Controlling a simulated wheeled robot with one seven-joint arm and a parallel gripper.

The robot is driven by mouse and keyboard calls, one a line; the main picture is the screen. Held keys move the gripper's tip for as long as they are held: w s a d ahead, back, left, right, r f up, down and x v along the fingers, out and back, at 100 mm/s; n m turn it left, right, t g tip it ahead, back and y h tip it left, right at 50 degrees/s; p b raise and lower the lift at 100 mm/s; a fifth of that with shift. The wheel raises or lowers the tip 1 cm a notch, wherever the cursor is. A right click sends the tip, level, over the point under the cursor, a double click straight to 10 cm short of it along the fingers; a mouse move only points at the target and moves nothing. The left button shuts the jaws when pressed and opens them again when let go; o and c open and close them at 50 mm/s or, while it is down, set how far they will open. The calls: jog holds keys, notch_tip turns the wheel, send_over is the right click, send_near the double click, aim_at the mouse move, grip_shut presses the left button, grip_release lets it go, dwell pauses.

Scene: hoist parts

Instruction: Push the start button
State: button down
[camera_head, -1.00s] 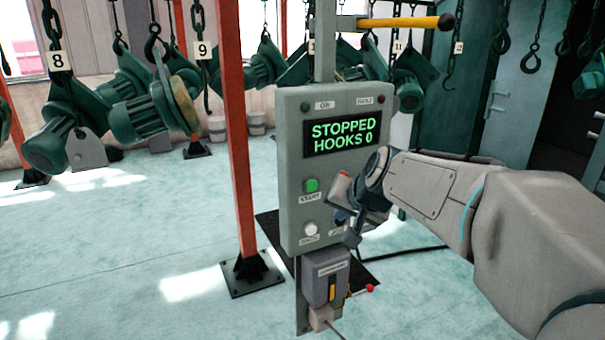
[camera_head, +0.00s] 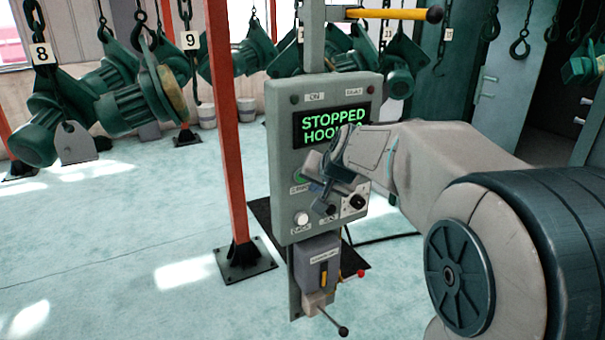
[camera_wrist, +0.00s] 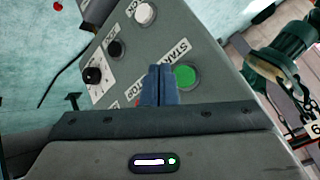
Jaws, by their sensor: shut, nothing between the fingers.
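The grey control panel (camera_head: 283,220) stands on a post; its display (camera_head: 330,120) reads STOPPED, with the second line partly hidden by my arm. The green start button (camera_wrist: 185,77) shows clearly in the wrist view, below its START label. I cannot tell whether the fingertips touch the panel.
A white button (camera_head: 301,218) and a black knob (camera_head: 357,202) are lower on the panel. A grey box with a lever (camera_head: 318,268) hangs below. A red-orange post (camera_head: 232,140) stands to the left. Green hoist parts (camera_head: 130,100) hang behind. The floor at left is clear.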

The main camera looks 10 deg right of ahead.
jog(key=shift+w+a, duration=0.2)
jog(key=shift+w, duration=0.35)
jog(key=shift+w+a, duration=0.15)
jog(key=shift+w, duration=0.4)
jog(key=shift+w, duration=0.1)
dwell(1.2)
jog(key=shift+w+a, duration=0.15)
jog(key=shift+w, duration=0.15)
